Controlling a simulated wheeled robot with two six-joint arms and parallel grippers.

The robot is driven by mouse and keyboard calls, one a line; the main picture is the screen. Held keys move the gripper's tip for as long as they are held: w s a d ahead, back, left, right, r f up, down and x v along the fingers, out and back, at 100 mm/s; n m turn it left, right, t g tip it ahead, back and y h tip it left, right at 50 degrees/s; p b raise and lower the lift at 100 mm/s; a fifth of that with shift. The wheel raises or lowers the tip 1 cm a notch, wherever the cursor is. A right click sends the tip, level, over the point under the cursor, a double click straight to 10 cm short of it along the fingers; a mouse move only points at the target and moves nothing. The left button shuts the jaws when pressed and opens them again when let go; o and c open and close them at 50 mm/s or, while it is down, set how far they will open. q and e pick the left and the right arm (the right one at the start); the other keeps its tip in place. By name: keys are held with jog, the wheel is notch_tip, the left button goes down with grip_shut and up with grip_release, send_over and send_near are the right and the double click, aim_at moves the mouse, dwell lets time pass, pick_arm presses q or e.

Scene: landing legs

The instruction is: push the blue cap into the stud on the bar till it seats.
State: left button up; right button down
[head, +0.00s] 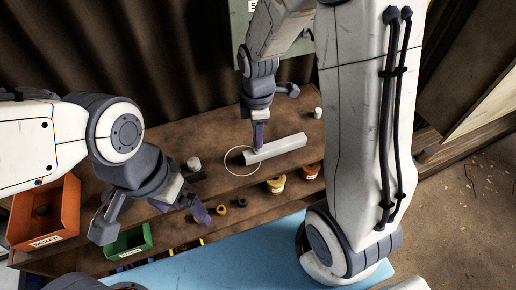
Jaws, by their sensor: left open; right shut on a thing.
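The pale grey bar (280,147) lies slanted on the brown bench. My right gripper (258,149) points down at the bar's left part, its purple fingers shut. What they hold is too small and hidden to make out clearly; the blue cap would be between the fingertips, and no blue cap shows elsewhere. The stud is hidden too, so I cannot tell how cap and stud sit. My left gripper (183,208) is open and empty, at the lower left over the bench front, well apart from the bar.
An orange bin (40,212) marked scrap and a green bin (128,243) stand at the left. Yellow (276,185) and orange (311,171) cups stand along the front. White cylinders stand at the left (193,164) and right (318,113).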

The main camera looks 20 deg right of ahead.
jog(key=shift+f, duration=1.05)
dwell(1.8)
jog(key=c, duration=0.5)
grip_release()
jog(key=shift+c, duration=0.2)
notch_tip(320, 180, up, 12)
